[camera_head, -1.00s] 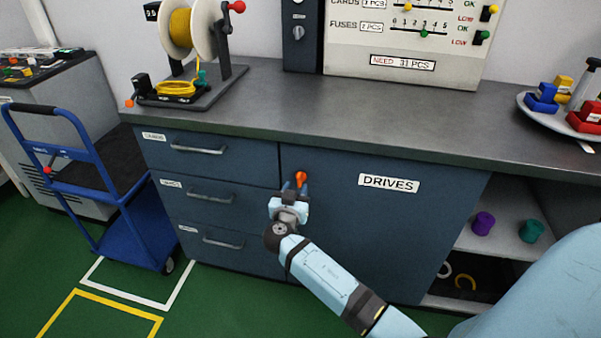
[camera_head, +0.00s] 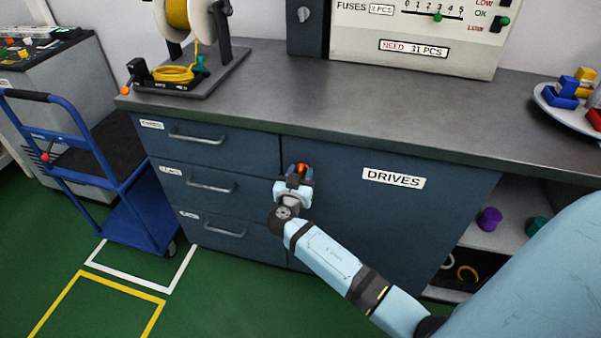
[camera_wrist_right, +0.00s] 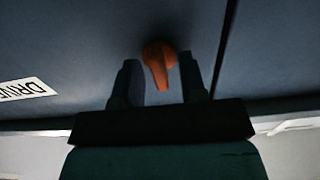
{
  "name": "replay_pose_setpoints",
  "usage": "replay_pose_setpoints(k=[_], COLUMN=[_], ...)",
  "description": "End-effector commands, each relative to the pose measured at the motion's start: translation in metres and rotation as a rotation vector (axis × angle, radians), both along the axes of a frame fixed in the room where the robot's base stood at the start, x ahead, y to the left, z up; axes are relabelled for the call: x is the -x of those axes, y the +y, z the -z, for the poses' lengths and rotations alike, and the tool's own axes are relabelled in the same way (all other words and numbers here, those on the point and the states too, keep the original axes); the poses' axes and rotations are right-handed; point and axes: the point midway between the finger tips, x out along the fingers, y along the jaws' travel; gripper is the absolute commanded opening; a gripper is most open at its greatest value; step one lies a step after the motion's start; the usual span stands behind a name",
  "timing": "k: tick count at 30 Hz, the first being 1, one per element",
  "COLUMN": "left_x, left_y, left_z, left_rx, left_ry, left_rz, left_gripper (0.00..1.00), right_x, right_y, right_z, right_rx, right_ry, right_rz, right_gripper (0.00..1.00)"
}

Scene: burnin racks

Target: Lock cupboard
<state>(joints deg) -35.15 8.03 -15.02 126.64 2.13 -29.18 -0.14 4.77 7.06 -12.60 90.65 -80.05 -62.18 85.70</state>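The cupboard door (camera_head: 400,230) is dark blue, carries a DRIVES label (camera_head: 393,178) and looks closed. An orange knob (camera_head: 300,168) sits near its upper left edge. My right gripper (camera_head: 301,174) is at the knob. In the right wrist view the orange knob (camera_wrist_right: 159,58), with its narrow end pointing down in the picture, shows between the two fingers (camera_wrist_right: 160,82). The fingers are open on either side of it, with a visible gap. Whether the fingertips reach the door cannot be told. My left gripper is not in view.
Drawers (camera_head: 212,185) with grey handles stand left of the door. The grey worktop (camera_head: 330,105) overhangs above, with a yellow wire spool (camera_head: 177,14) on it. Open shelves (camera_head: 500,237) lie to the right. A blue trolley (camera_head: 120,190) stands at the left on the green floor.

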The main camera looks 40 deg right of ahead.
Motion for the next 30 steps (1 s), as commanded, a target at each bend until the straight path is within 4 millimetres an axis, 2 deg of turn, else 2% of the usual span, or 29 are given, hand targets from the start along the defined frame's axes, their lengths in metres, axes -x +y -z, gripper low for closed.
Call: replay_pose_setpoints(k=[1, 6, 19, 30], left_x=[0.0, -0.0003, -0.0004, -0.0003], left_y=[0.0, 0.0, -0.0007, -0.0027], left_z=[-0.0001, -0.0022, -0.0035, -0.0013], left_rx=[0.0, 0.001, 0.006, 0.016], left_ry=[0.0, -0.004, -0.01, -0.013], left_rz=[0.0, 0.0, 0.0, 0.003], left_gripper=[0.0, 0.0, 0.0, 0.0], right_x=[-0.0001, -0.0001, -0.0002, -0.0012], right_y=[0.0001, 0.0001, 0.0002, 0.0005], right_z=[0.0, -0.0002, 0.0002, 0.0002], right_rx=[0.0, 0.0, 0.037, 0.218], right_ry=[0.0, 0.0, 0.043, 0.253], right_rz=[0.0, 0.0, 0.0, 0.001], right_gripper=[0.36, 0.0, 0.0, 0.0])
